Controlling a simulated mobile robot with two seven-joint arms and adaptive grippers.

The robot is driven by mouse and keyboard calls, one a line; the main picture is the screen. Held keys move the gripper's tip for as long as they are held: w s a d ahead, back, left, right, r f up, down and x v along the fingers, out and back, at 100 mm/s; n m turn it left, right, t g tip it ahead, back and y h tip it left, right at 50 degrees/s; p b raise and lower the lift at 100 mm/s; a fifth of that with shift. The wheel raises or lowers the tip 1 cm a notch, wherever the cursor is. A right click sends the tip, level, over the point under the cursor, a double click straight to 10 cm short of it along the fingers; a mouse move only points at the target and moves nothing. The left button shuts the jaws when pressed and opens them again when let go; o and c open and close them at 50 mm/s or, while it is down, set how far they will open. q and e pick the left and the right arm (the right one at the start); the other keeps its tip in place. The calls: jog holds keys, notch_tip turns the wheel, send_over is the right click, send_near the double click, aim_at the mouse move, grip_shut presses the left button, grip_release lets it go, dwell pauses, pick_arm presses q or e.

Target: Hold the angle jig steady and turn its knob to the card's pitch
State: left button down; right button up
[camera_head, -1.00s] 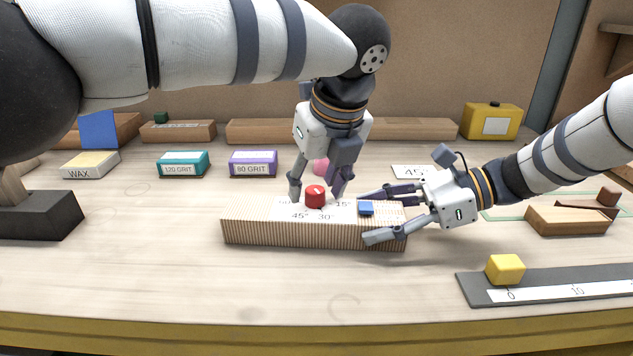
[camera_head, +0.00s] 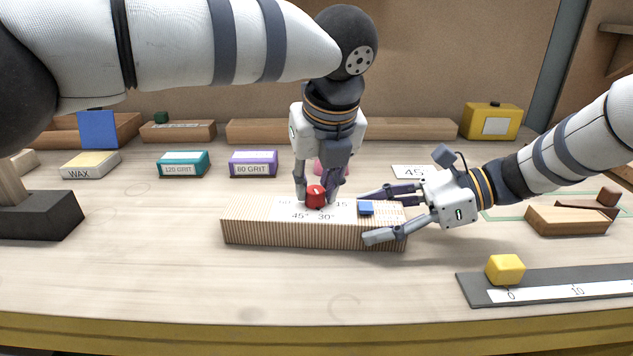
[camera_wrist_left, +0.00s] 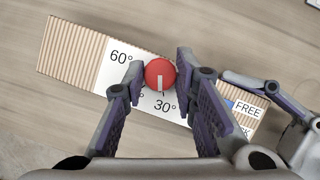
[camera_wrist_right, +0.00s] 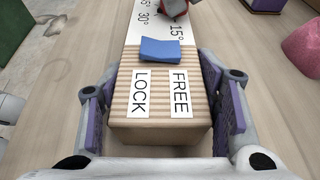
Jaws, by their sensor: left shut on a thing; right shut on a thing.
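The angle jig (camera_head: 250,232), a ribbed wooden block with a white degree scale, lies on the bench. Its red knob (camera_head: 316,196) has a white pointer; in the left wrist view the knob (camera_wrist_left: 160,74) points down near the 30° mark, and the 45° mark is mostly hidden. My left gripper (camera_head: 317,199) comes from above and is shut on the knob. My right gripper (camera_head: 383,215) is shut on the jig's right end. A blue tab (camera_wrist_right: 160,50) sits above the LOCK and FREE labels. A white card (camera_head: 412,172) shows "45", partly hidden by my right gripper.
Teal (camera_head: 183,164) and purple (camera_head: 253,164) grit blocks and a wax block (camera_head: 90,165) stand behind left. A yellow cube (camera_head: 505,269) sits on a dark ruler strip (camera_head: 560,280) at front right. The bench front is clear.

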pick_arm(q)
jog(key=m+h, duration=0.1)
jog(key=m, duration=0.1)
jog(key=m+h, duration=0.1)
jog(key=m, duration=0.2)
jog(key=shift+a, duration=0.2)
jog(key=shift+m+g+h, duration=0.3)
jog(key=shift+m+h, duration=0.5)
jog(key=shift+m, duration=1.7)
jog(key=c, duration=1.3)
grip_release()
jog(key=shift+a, duration=0.1)
jog(key=shift+r, duration=0.1)
jog(key=v, duration=1.1)
jog(key=shift+s+a+r, duration=0.2)
jog(key=shift+r, duration=0.15)
